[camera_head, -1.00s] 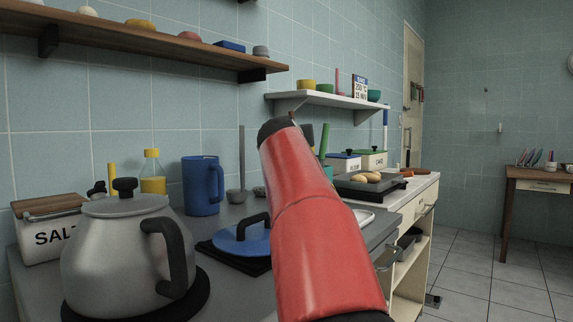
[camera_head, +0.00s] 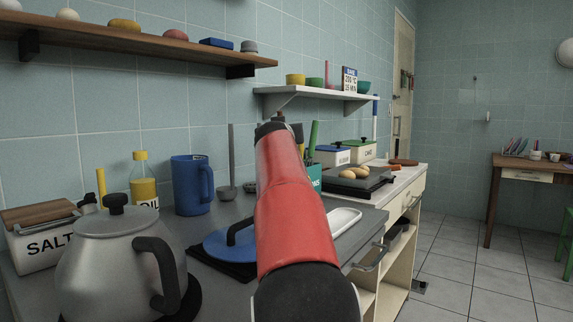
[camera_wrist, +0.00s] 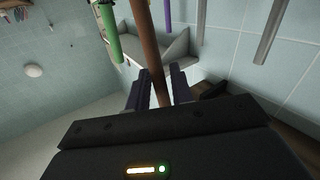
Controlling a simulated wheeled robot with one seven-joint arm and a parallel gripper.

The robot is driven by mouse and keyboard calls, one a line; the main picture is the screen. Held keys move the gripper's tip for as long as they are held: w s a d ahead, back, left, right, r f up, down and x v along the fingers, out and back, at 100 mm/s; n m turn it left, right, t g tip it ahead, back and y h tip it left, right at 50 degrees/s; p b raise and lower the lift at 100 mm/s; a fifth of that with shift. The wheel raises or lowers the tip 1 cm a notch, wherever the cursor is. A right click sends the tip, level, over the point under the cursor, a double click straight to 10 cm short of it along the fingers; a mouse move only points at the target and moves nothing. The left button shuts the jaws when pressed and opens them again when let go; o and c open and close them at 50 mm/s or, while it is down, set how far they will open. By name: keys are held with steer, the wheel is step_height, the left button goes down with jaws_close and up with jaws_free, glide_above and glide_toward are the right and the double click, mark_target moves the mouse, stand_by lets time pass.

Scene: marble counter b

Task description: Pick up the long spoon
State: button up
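In the wrist view a long brown handle (camera_wrist: 150,50), likely the long spoon, runs down between the two fingers of my gripper (camera_wrist: 160,90). The fingers stand close on either side of it; I cannot tell whether they press on it. The spoon's far end is not visible there. In the head view my red arm hides the gripper and most of the utensils. A teal utensil pot (camera_head: 315,177) shows partly behind the arm, with a green handle (camera_head: 313,138) rising from it. The green handle (camera_wrist: 108,30) also shows in the wrist view.
A grey ladle (camera_head: 231,150) stands near the wall by a blue mug (camera_head: 190,186). A kettle (camera_head: 115,262), salt box (camera_head: 40,245), oil bottle (camera_head: 143,185) and blue lid (camera_head: 232,246) are on the left. A white shelf (camera_head: 318,97) hangs above the pot.

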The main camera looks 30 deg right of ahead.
jaws_close()
step_height(320, 180, up, 10)
steer(key=p, duration=0.3)
steer(key=shift+f+p, duration=0.1)
steer(key=shift+p, duration=0.3)
steer(key=shift+w+r, duration=0.2)
steer(key=shift+r, duration=0.3)
steer(key=shift+s+r, duration=0.2)
steer(key=shift+r, duration=0.35)
steer(key=b+v, duration=0.9)
steer(key=v, duration=0.9)
steer(key=shift+b, duration=0.35)
